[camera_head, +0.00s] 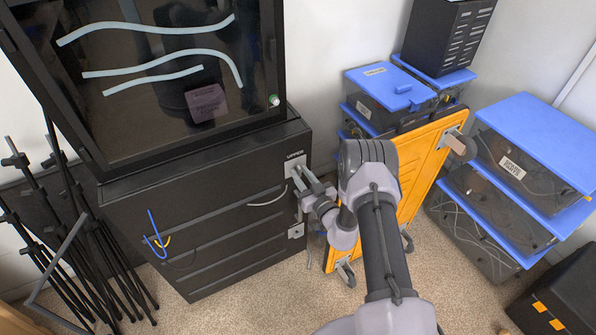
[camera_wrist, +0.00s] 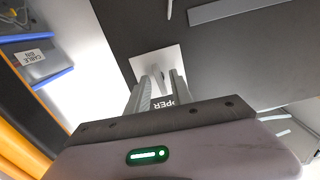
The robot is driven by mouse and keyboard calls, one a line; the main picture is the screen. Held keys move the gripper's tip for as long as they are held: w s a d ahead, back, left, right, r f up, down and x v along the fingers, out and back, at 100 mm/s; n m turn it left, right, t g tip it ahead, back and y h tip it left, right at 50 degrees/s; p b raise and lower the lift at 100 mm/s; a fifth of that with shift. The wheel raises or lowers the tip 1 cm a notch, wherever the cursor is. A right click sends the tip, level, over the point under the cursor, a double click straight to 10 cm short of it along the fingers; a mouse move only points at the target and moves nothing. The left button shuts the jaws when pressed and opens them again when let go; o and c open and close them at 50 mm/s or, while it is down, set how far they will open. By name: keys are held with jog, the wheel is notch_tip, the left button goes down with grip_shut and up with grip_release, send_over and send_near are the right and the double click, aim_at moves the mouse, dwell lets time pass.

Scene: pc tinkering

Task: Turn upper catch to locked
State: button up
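The upper catch's pale metal plate (camera_head: 291,161), marked UPPER, is at the top right of the black cabinet's front. In the wrist view the plate (camera_wrist: 172,57) is just beyond my fingertips. My gripper (camera_head: 303,178) reaches the catch from the right in the head view. In the wrist view the two grey fingers of my gripper (camera_wrist: 164,82) stand apart, with a narrow pale part of the catch seeming to lie between them. The fingers hide much of the catch, so I cannot tell its angle or whether they touch it.
A second metal plate (camera_head: 296,230) sits lower on the cabinet (camera_head: 215,215). An orange panel cart (camera_head: 415,165) stands close to the right of my arm. Blue-lidded bins (camera_head: 535,140) are stacked farther right. Black stands (camera_head: 85,235) are at the left; carpet lies in front.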

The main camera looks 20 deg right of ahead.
jog(key=shift+s, duration=0.1)
jog(key=p+v, duration=0.1)
jog(key=v, duration=0.4)
jog(key=shift+s+d+p, duration=0.1)
jog(key=shift+s+p, duration=0.2)
jog(key=shift+s, duration=0.1)
